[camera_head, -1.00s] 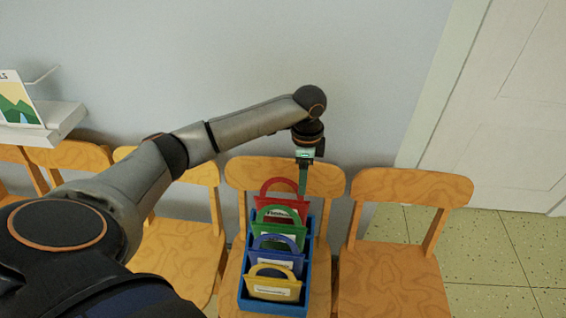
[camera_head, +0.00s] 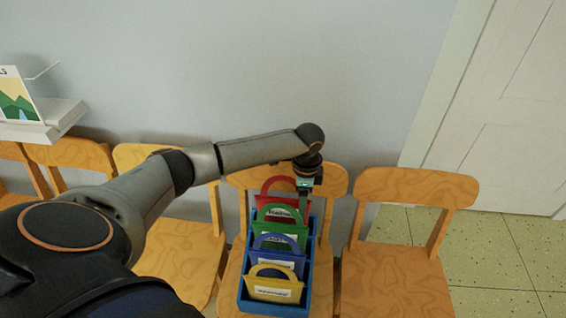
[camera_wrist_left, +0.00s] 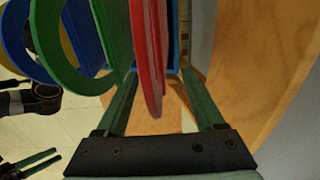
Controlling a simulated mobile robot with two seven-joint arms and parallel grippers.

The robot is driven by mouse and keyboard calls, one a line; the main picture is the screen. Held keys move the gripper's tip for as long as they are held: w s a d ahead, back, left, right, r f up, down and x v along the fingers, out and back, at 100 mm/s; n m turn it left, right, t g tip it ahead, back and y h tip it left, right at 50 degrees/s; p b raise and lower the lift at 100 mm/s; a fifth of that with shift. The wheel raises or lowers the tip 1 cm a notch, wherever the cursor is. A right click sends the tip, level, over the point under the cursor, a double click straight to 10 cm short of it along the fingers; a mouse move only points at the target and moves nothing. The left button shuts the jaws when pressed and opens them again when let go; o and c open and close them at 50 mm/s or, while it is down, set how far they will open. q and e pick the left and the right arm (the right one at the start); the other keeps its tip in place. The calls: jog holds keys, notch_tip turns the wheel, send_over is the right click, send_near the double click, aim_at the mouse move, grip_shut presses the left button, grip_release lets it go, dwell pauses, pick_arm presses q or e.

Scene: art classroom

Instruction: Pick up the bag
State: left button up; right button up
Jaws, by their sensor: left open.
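Several bags with arched handles stand in a row in a blue rack (camera_head: 243,290) on a chair. From back to front they are a red bag (camera_head: 297,199), a green bag (camera_head: 294,228), a blue bag (camera_head: 285,257) and a yellow bag (camera_head: 276,287). My left gripper (camera_head: 304,200) is open at the red bag's handle. In the left wrist view the red handle (camera_wrist_left: 148,50) lies between the open fingers, and the green handle (camera_wrist_left: 75,78) is just left of them. What appears to be my right gripper (camera_wrist_left: 48,158) shows small at the lower left there.
The chair (camera_head: 332,180) under the rack stands against a grey wall. Another wooden chair (camera_head: 395,280) is empty on its right, with more chairs to the left. A white shelf (camera_head: 45,125) juts from the wall at left. Tiled floor and a door are at right.

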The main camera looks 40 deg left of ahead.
pick_arm(q)
grip_shut()
dwell(0.3)
dwell(1.0)
